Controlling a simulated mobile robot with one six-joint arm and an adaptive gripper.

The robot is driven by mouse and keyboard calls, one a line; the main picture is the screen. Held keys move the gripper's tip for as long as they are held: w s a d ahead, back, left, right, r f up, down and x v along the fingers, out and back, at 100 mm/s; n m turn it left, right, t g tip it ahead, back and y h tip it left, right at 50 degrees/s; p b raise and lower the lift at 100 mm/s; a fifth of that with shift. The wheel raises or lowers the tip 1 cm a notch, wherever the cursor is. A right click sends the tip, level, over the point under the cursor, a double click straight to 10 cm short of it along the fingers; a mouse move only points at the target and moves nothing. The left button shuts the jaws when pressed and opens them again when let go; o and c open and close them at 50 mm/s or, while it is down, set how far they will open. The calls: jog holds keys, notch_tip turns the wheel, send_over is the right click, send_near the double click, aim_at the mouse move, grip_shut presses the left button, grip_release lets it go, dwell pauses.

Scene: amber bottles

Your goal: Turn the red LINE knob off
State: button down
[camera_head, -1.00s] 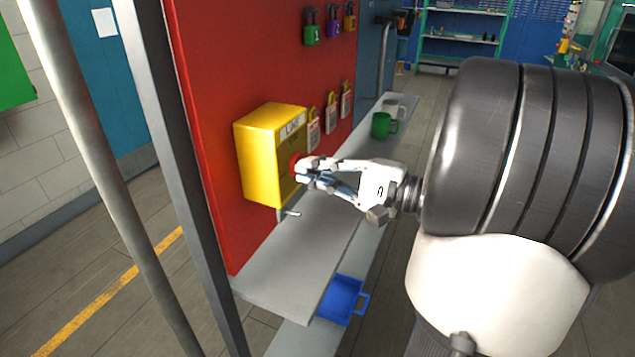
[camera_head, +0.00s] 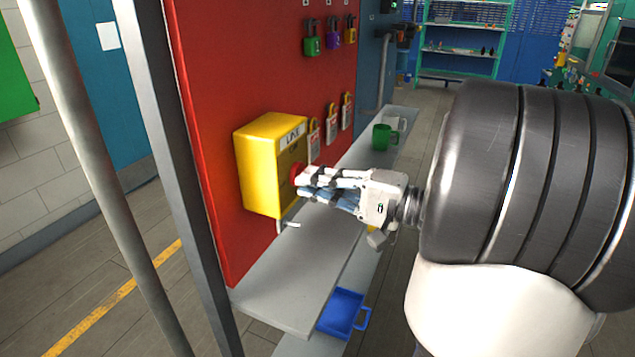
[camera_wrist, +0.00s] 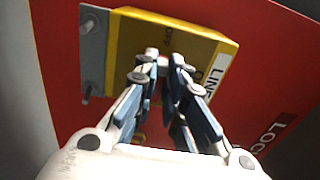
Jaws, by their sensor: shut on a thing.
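The yellow LINE box (camera_head: 262,170) is mounted on the red board, with a white LINE label on its upper front. The red knob (camera_head: 297,172) sits on the box's front face, partly hidden by my fingers. My gripper (camera_head: 305,181) is at the knob, with its fingertips closed on it. In the wrist view the yellow box (camera_wrist: 165,38) and its LINE label show beyond my gripper (camera_wrist: 163,70). The knob itself is hidden there between the fingers, so its angle cannot be read.
Padlocks (camera_head: 331,38) and tags (camera_head: 331,124) hang on the red board (camera_head: 215,60). Below is a grey shelf (camera_head: 290,285) with a green mug (camera_head: 381,137) and a pale mug behind it. A blue bin (camera_head: 343,313) sits lower down. A grey post stands at the left.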

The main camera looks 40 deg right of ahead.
jog(key=c, duration=1.7)
grip_release()
jog(key=shift+o, duration=0.2)
jog(key=shift+s, duration=0.1)
jog(key=v, duration=1.1)
jog(key=shift+s+d, duration=0.15)
jog(key=shift+s, duration=0.25)
